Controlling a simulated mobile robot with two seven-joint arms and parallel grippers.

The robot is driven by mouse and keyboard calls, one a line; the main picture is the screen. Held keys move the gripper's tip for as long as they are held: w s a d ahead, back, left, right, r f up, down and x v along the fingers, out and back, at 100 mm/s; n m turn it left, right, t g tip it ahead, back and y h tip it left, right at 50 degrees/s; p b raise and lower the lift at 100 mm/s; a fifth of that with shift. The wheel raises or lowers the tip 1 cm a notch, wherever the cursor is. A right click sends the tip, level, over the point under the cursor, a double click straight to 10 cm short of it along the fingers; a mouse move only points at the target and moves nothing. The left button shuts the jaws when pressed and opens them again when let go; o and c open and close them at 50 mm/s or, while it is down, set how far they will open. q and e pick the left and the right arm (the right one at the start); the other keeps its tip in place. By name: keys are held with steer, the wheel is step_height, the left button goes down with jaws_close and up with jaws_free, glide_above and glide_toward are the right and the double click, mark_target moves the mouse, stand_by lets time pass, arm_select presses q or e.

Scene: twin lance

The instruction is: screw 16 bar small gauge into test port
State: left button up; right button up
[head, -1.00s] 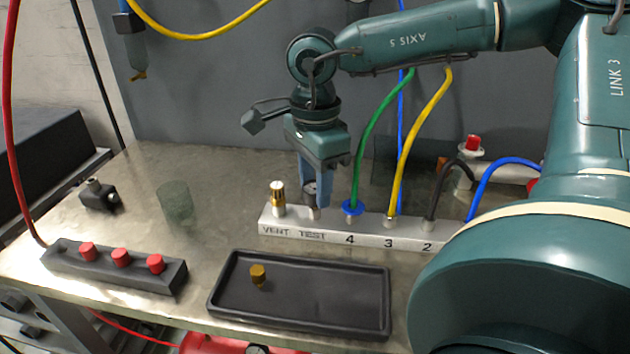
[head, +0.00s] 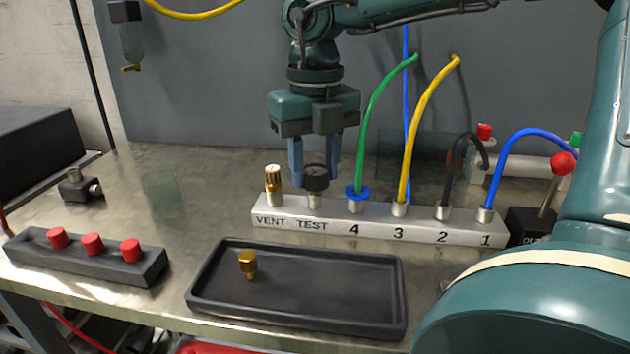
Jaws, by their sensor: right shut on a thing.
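The small gauge (head: 315,178) is a dark round body, seen from its side or back, above the port marked TEST on the grey manifold block (head: 420,236). My right gripper (head: 315,172) comes down from above, with its blue fingers shut on the gauge from left and right. A short metal stem (head: 315,200) shows between the gauge and the block. The gauge looks upright and in line with the TEST port. I cannot tell how deep its thread sits. The 16 bar marking cannot be read. My left gripper is not in view.
A brass fitting (head: 273,181) stands in VENT, close left. A green hose (head: 371,120) with a blue collar rises from port 4, close right. A black tray (head: 330,295) holding a brass plug (head: 248,263) lies in front. A block with red knobs (head: 88,255) sits left.

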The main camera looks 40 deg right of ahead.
steer(key=shift+f+m+b, duration=0.2)
steer(key=shift+m+b, duration=0.15)
steer(key=shift+m, duration=1.65)
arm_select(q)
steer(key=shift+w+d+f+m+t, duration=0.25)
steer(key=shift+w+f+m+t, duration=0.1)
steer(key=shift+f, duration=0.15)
arm_select(e)
steer(key=shift+r+m, duration=0.15)
steer(key=shift+m, duration=1.05)
steer(key=o, duration=1)
steer(key=shift+c, duration=0.2)
